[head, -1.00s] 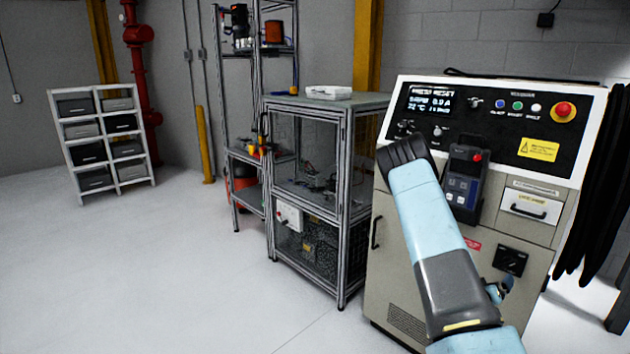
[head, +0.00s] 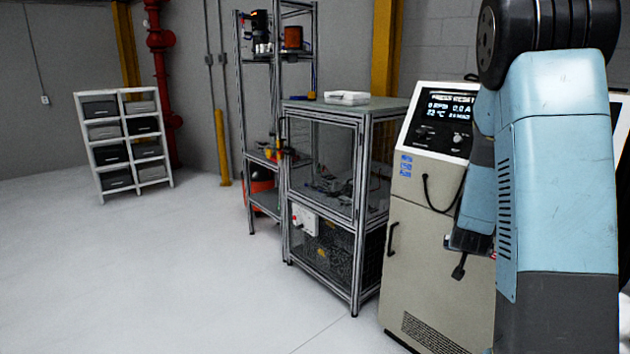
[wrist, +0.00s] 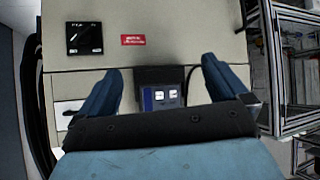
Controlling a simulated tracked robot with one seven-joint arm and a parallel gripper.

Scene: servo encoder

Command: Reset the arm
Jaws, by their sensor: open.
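The control cabinet (head: 420,240) stands at the right in the head view. Its lit screen (head: 450,106) reads "PRESS RESET" on the top line. My arm covers the right side of its panel, so the buttons there are hidden. In the wrist view, my gripper (wrist: 162,88) is open and empty, with its two blue fingers spread wide. The dark handheld pendant (wrist: 160,98), with small lit keys, shows between the fingers against the cabinet front. Its lower part is hidden behind the gripper's body. I cannot tell whether the fingers touch anything.
A black rotary switch (wrist: 85,38) and a red label (wrist: 132,40) are on the cabinet front. A glass-sided metal-framed enclosure (head: 325,165) stands left of the cabinet. A white shelf with bins (head: 122,140) is far left. The floor (head: 180,270) at left is clear.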

